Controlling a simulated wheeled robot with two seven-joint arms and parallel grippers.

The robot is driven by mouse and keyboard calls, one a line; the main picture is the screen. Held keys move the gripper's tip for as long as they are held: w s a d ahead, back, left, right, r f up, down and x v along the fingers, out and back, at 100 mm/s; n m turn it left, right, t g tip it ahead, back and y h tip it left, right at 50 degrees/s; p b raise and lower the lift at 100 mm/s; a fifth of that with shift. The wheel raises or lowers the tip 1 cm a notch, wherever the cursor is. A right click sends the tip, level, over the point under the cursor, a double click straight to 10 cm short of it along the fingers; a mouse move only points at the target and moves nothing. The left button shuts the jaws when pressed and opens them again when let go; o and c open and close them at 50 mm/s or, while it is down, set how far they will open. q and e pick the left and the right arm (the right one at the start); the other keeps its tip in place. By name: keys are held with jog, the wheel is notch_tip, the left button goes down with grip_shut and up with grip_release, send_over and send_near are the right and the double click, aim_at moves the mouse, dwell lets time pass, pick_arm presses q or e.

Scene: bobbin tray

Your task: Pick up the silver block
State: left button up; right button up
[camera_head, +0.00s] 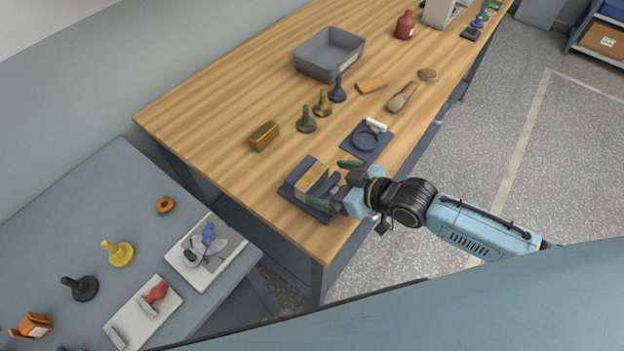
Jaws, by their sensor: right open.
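A block (311,178) with a pale, shiny tan-grey top and grey side lies on a dark blue tray (288,190) near the wooden table's front corner; it looks like the silver block. My right gripper (336,184) reaches in from the right, beside the block on its right side. Its two green-tipped fingers are spread apart and nothing is clearly held between them. The fingers and a dark curved piece hide part of the tray and the block's right end. My left gripper is not in view.
A gold block (264,136), green (306,123), brass (322,106) and blue (338,91) bobbin-like pieces stand behind. A second dark tray (381,149) holds a ring and a white piece. A grey bin (330,56) stands farther back. A lower grey table (60,235) is at left.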

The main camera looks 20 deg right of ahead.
aim_at(315, 177)
jog(key=x, duration=0.5)
jog(key=shift+w, duration=0.2)
jog(key=c, duration=0.9)
jog(key=shift+r, duration=0.1)
jog(key=c, duration=0.3)
jog(key=shift+r, duration=0.15)
